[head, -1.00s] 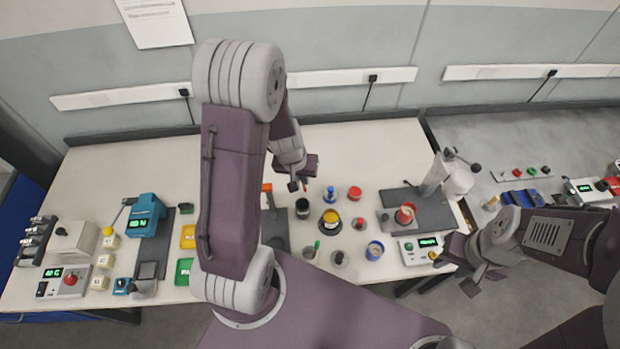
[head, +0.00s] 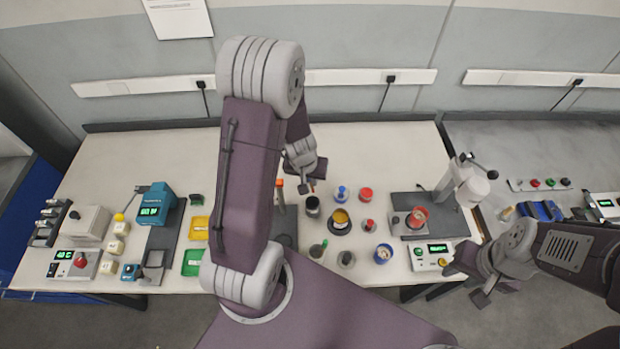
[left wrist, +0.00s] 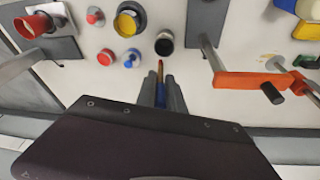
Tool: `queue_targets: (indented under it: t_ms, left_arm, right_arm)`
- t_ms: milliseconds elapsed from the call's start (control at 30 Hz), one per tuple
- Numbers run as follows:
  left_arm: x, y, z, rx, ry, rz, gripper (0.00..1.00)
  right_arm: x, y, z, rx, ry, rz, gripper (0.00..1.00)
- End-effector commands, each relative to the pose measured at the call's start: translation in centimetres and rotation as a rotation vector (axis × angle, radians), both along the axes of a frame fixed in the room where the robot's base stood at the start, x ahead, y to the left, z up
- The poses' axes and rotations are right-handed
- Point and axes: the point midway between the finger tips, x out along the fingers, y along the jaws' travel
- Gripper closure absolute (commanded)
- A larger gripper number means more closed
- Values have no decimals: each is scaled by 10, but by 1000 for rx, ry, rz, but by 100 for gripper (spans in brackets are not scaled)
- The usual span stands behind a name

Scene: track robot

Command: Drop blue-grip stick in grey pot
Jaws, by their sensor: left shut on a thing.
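My left gripper (head: 308,187) is shut on the blue-grip stick, just behind a dark pot. In the left wrist view, the stick (left wrist: 160,70) shows a thin orange-brown end beyond the fingers, pointing toward the dark pot (left wrist: 164,44); its blue grip is mostly hidden between the fingers. The dark pot also shows in the head view (head: 312,206). A grey-rimmed pot (head: 346,259) stands closer to me on the table. The stick is outside both. My right gripper (head: 468,284) hangs at the table's front right, empty, fingers apart.
A yellow-filled pot (head: 340,218), a blue-rimmed pot (head: 383,253) and small red and blue items crowd the nearby table. An orange-handled part (left wrist: 250,85) stands beside the gripper. A machine with a red cup (head: 417,217) is at right. The table's back is clear.

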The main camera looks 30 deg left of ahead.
Motion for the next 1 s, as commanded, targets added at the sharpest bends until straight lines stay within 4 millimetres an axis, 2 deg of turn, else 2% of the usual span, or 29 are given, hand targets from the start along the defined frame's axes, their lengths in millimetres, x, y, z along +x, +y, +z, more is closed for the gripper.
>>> queue_targets:
  t_ms: [33,100,800,1000]
  left_arm:
    - [0,0,-10,0,0,1,100]
    - [0,0,-17,0,0,1,100]
    - [3,0,-86,0,0,0,100]
    - [4,0,-100,0,0,0,100]
  right_arm:
    - [0,0,-10,0,0,0,64]
    - [0,0,-17,0,0,0,64]
    - [0,0,-84,0,0,0,64]
    - [0,0,-97,0,0,0,64]
